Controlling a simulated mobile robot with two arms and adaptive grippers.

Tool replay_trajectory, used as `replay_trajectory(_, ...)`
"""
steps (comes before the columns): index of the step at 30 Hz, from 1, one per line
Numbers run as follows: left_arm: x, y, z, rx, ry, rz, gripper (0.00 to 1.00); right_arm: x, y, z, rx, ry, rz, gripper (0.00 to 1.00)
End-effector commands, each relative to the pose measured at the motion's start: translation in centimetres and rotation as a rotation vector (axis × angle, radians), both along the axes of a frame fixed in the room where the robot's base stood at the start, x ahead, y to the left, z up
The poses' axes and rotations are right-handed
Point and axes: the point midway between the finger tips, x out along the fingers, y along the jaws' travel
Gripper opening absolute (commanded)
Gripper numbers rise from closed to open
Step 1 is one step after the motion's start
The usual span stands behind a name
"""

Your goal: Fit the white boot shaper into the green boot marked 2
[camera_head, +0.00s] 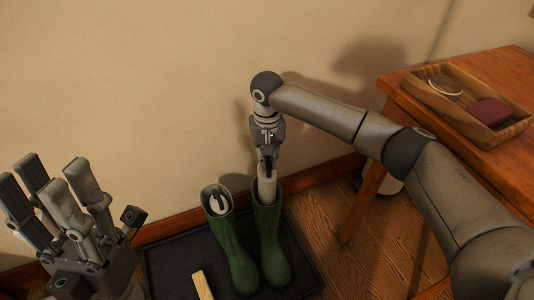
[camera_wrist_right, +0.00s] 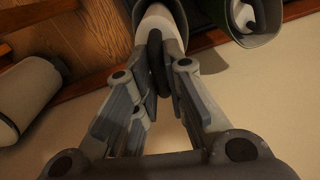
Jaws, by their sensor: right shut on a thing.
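Two green boots stand side by side on a dark tray (camera_head: 180,262). The right-hand boot (camera_head: 268,245) has a white boot shaper (camera_head: 266,188) upright in its shaft opening, its upper part above the rim. My right gripper (camera_head: 267,160) is shut on the shaper's dark handle (camera_wrist_right: 156,62); the shaper also shows in the wrist view (camera_wrist_right: 160,22). The left-hand boot (camera_head: 232,250) holds another white shaper (camera_head: 217,203) with a dark handle, low in its opening. No number is legible on either boot. My left gripper (camera_head: 42,180) is open and empty at the left.
A light wooden piece (camera_head: 202,285) lies on the tray. A wooden table (camera_head: 470,165) at the right bears a wooden box (camera_head: 455,108) with a dark red item. A pale cylindrical object (camera_wrist_right: 25,95) stands on the floor by the table. The wall is close behind the boots.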

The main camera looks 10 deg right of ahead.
Motion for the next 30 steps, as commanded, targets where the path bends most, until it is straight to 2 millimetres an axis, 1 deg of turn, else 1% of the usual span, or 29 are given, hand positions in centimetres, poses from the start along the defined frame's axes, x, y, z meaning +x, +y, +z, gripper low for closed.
replay_trajectory(16, 0.5, -0.1, 0.1, 0.009, 0.026, 0.002, 0.4, 0.0, 0.0, -3.8, 0.001, 0.0, 0.0, 0.0)
replay_trajectory(30, -0.2, 0.1, -0.1, -0.004, -0.011, -0.001, 0.4, 0.0, 0.1, -7.2, 0.002, 0.0, 0.0, 0.0)
